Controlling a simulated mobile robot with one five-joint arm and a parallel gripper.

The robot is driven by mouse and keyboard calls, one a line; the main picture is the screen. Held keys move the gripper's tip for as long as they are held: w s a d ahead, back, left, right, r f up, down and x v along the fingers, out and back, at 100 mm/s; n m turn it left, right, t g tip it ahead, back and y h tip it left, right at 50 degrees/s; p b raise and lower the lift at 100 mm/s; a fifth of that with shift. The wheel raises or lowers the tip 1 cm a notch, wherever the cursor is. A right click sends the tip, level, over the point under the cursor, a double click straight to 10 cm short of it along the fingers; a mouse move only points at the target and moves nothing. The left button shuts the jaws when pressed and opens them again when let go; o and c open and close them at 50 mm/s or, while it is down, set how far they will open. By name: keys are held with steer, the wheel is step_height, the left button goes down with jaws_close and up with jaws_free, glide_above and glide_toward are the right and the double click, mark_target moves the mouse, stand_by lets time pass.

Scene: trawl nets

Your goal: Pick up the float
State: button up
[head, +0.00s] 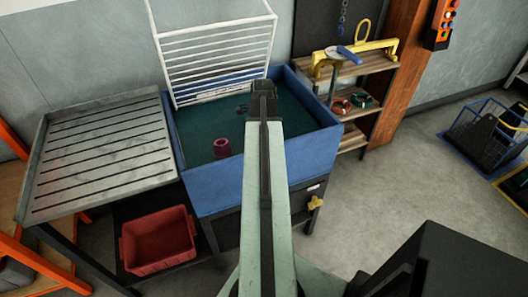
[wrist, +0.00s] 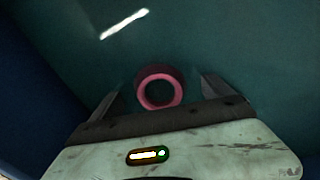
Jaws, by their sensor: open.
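The float (head: 222,148) is a dark pink cylinder inside the blue tub (head: 258,180), left of my arm in the head view. In the wrist view the float (wrist: 142,92) shows end-on, with a pink ring-shaped rim around a dark hole. My gripper (wrist: 161,90) is open in the wrist view. One finger is on each side of the float in the picture, with a gap on both sides. I cannot tell how far the float is below the fingers. In the head view my arm hides the fingers and part of the tub.
A white wire rack (head: 218,58) stands at the tub's back edge. A slatted metal tray table (head: 100,150) adjoins it on the left, with a red crate (head: 158,240) below. A wooden shelf (head: 372,68) stands to the right. Open floor (head: 385,190) lies right of the tub.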

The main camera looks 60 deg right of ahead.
steer(key=c, duration=1.6)
steer(key=shift+r, duration=0.1)
step_height(320, 180, up, 10)
steer(key=p, duration=1)
